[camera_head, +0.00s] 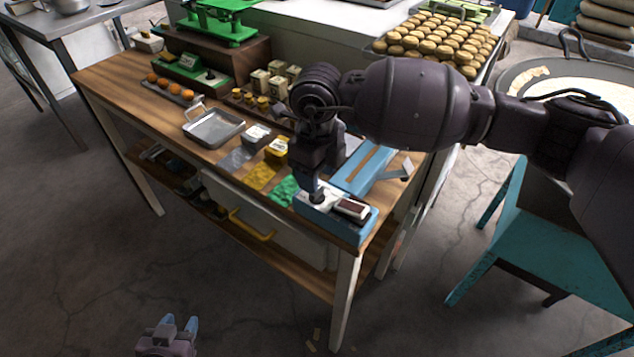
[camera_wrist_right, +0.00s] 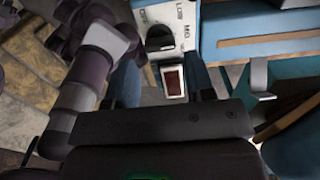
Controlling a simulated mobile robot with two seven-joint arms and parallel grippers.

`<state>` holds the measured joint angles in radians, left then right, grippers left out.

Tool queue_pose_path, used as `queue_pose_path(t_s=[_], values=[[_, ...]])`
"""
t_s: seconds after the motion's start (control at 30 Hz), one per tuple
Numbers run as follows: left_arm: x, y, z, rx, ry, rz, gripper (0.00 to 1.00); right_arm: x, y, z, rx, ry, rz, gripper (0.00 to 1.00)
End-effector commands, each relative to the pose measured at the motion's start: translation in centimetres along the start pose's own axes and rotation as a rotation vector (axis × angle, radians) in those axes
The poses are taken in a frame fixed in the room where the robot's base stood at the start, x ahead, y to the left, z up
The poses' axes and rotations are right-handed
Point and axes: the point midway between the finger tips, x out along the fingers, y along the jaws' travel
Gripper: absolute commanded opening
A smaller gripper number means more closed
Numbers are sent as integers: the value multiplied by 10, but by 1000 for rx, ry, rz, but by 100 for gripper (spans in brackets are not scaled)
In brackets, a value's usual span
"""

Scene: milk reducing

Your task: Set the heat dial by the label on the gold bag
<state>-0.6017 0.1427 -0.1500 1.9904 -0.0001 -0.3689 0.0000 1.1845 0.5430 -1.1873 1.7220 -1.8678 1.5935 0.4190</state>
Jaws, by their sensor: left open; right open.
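The heat dial (camera_head: 318,197) is a dark knob on the white panel of a blue box at the table's front right corner. The wrist view shows the knob (camera_wrist_right: 158,40) close up, with printing around it that includes "LOW". My right gripper (camera_head: 316,190) hangs over this panel with its jaws apart. Whether the fingers touch the knob is unclear. A gold bag (camera_head: 260,177) lies flat left of the box; a gold block (camera_head: 277,147) with a white label stands behind it, its print too small to read. My left gripper (camera_head: 180,323) is open and empty, low over the floor.
A dark red switch (camera_head: 352,208) sits beside the dial. Silver (camera_head: 236,160) and green (camera_head: 285,190) patches flank the gold bag. A metal tray (camera_head: 213,127) stands further left. Jars, a green scale and a bread tray (camera_head: 436,42) are behind. A large pan is at right.

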Motion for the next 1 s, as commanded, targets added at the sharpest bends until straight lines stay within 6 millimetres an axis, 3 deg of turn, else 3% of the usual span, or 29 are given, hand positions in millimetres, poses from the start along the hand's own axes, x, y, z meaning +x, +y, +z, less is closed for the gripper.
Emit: queue_pose_path(t_s=[0.2, 0.4, 1.0], values=[[1, 0, 2, 0, -1, 0, 43, -40, 0, 0, -1, -2, -2, 49], [1, 0, 3, 0, -2, 0, 43, -63, 0, 0, 0, -1, -1, 49], [2, 0, 3, 0, -2, 0, 43, -70, 1, 0, -1, -1, 3, 49]])
